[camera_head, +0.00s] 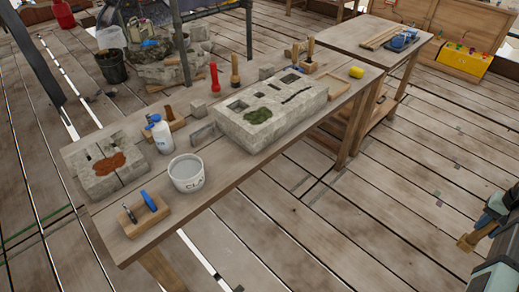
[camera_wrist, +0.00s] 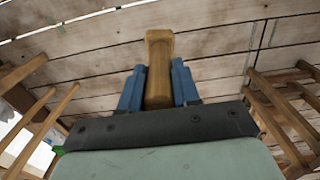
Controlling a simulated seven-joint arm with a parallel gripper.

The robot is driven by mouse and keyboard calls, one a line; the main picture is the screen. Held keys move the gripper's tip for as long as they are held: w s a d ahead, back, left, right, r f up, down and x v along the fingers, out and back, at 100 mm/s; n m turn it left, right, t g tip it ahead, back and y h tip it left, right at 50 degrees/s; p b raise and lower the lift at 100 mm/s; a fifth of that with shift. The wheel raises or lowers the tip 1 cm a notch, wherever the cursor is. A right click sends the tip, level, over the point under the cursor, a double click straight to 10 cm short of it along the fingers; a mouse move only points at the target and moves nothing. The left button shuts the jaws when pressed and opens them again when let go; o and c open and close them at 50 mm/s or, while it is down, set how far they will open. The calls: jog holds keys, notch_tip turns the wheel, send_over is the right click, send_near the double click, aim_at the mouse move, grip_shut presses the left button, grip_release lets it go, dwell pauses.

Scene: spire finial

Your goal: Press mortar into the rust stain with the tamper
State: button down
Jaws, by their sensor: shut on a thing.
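The rust stain (camera_head: 109,164) is an orange-brown patch on top of a grey stone block (camera_head: 97,186) at the left end of the workbench. My gripper (camera_head: 484,225) is at the right edge of the head view, over the floor and far from the stain. In the wrist view my gripper's blue fingers (camera_wrist: 158,68) are shut on a plain wooden piece, apparently the tamper (camera_wrist: 159,45). It also shows in the head view (camera_head: 466,242). Its far end is not clearly seen. I cannot tell whether mortar lies on the stain.
On the bench (camera_head: 225,205) stand a white bucket (camera_head: 187,176), a spray bottle (camera_head: 161,136), a wooden tool holder (camera_head: 144,214) and a large stone block (camera_head: 270,118) with a green mossy patch. A yellow sponge (camera_head: 356,72) lies farther right. Open floor separates my gripper from the bench.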

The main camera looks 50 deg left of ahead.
jog(key=s+a+r+n, duration=0.1)
jog(key=a+r+n, duration=0.2)
jog(key=a, duration=1.3)
jog(key=s+a+r+n, duration=0.1)
jog(key=a+r+n, duration=0.15)
jog(key=a, duration=1.35)
jog(key=s+a+r+n, duration=0.1)
jog(key=s+a+r, duration=0.1)
jog(key=s+a, duration=0.45)
jog(key=s+a+r+n, duration=0.1)
jog(key=s+a+r, duration=0.15)
jog(key=a, duration=0.65)
jog(key=s+a+r+n, duration=0.1)
jog(key=s+a, duration=0.4)
jog(key=a, duration=0.3)
jog(key=s+a+r+n, duration=0.35)
jog(key=s+a, duration=0.65)
jog(key=s, duration=0.5)
jog(key=s+a+r+n, duration=0.2)
jog(key=s+a+r, duration=0.2)
jog(key=s+a, duration=0.85)
notch_tip(320, 180, down, 9)
jog(key=s+d, duration=0.2)
jog(key=shift+s+d, duration=0.35)
jog(key=shift+s, duration=0.05)
jog(key=shift+f, duration=0.1)
